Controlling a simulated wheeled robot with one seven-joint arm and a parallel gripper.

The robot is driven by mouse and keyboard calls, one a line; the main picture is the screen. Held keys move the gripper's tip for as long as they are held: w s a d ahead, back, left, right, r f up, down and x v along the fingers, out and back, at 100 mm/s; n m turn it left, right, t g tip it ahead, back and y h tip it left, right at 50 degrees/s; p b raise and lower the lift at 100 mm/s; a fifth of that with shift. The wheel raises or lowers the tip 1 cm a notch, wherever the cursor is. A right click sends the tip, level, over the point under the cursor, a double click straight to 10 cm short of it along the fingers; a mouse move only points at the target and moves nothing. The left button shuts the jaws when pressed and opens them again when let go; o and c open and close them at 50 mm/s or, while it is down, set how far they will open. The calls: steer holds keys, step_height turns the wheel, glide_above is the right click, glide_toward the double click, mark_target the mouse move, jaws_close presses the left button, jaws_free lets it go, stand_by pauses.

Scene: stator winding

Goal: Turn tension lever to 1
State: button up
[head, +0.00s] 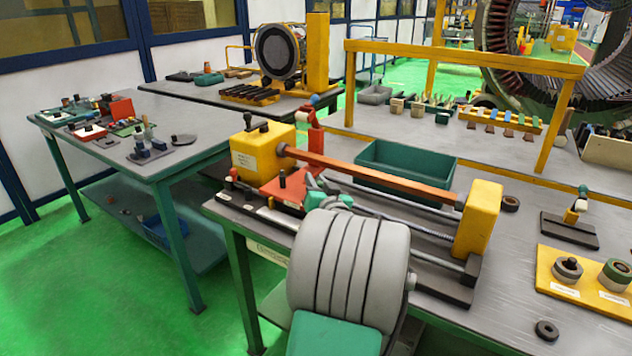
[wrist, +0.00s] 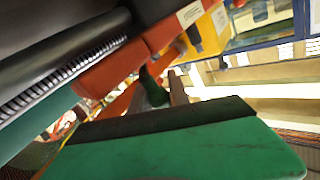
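The winding machine has a yellow headstock (head: 262,152), a red carriage (head: 285,190) and a long orange bar (head: 370,176). A short dark-knobbed lever (head: 283,179) stands on the carriage. An upright red arm with a blue tip (head: 315,120) rises behind it. I cannot read a lever scale or tell which is the tension lever. My gripper (head: 320,186) is low beside the carriage, partly hidden by my grey wrist. In the wrist view, a green finger with a black pad fills the bottom, and a dark green knob (wrist: 153,92) shows just beyond it. Contact and finger gap are unclear.
A yellow end block (head: 478,218) and steel rails bound the machine on the right. A green tray (head: 405,163) lies behind the bar. A small lever stand (head: 572,228) and a yellow board (head: 590,283) sit at right. Another bench (head: 150,170) stands at left.

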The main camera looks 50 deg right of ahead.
jaws_close()
